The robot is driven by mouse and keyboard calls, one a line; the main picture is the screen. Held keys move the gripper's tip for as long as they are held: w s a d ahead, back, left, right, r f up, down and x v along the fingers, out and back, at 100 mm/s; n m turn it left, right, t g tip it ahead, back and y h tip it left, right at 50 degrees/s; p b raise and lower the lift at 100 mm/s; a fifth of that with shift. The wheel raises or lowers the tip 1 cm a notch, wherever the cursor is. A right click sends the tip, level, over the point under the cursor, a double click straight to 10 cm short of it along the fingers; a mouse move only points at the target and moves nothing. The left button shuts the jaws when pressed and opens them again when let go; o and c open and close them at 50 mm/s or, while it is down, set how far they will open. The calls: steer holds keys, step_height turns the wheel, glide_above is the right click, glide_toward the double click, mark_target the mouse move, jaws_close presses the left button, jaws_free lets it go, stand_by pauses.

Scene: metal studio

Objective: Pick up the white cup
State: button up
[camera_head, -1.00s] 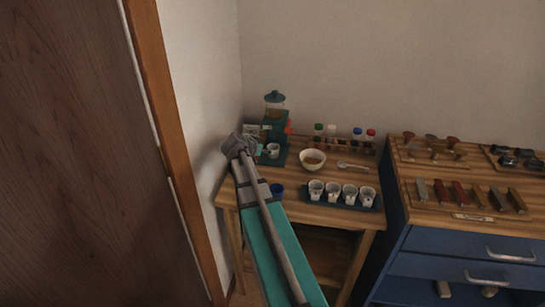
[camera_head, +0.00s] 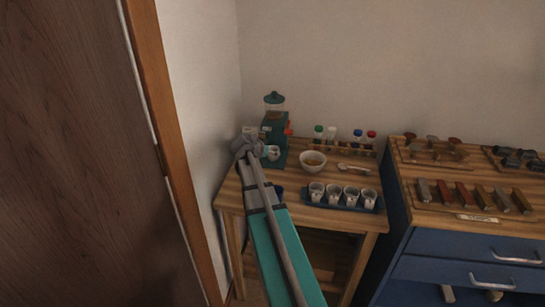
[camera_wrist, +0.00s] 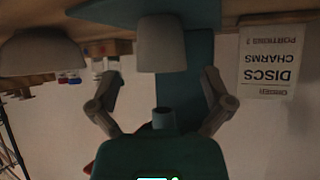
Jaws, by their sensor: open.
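The white cup (camera_head: 273,153) stands on the teal base of the grinder (camera_head: 275,104) at the left of the wooden table. The wrist view is upside down; there the cup (camera_wrist: 162,45) is upright, with its rim level with my fingertips. My gripper (camera_wrist: 160,74) is open, with one finger on each side of the cup's line. I cannot tell how deep the cup lies between the fingers. In the head view my wrist is just left of the cup, and the fingers are hard to make out.
A white bowl (camera_head: 313,167) stands right of the grinder and shows in the wrist view (camera_wrist: 42,52). A label card (camera_wrist: 268,66) stands beside the base. A dark blue tray (camera_head: 326,205) holds several similar cups. A bottle rack (camera_head: 345,150) stands behind.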

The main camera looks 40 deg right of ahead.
mark_target(276, 149)
steer(key=shift+b+x, duration=0.75)
steer(key=shift+x, duration=1.05)
steer(key=c, duration=1)
steer(key=shift+r, duration=0.25)
steer(key=shift+r+p, duration=0.45)
steer(key=shift+p, duration=0.2)
steer(key=s+a, duration=0.1)
steer(key=a, duration=0.4)
steer(key=s+a, duration=0.1)
steer(key=a, duration=0.2)
steer(key=shift+s+r, duration=0.2)
steer(key=shift+s, duration=0.15)
step_height(276, 149, up, 13)
steer(key=p, duration=1.3)
steer(key=shift+w+d+r+p, duration=0.15)
steer(key=shift+p, duration=0.2)
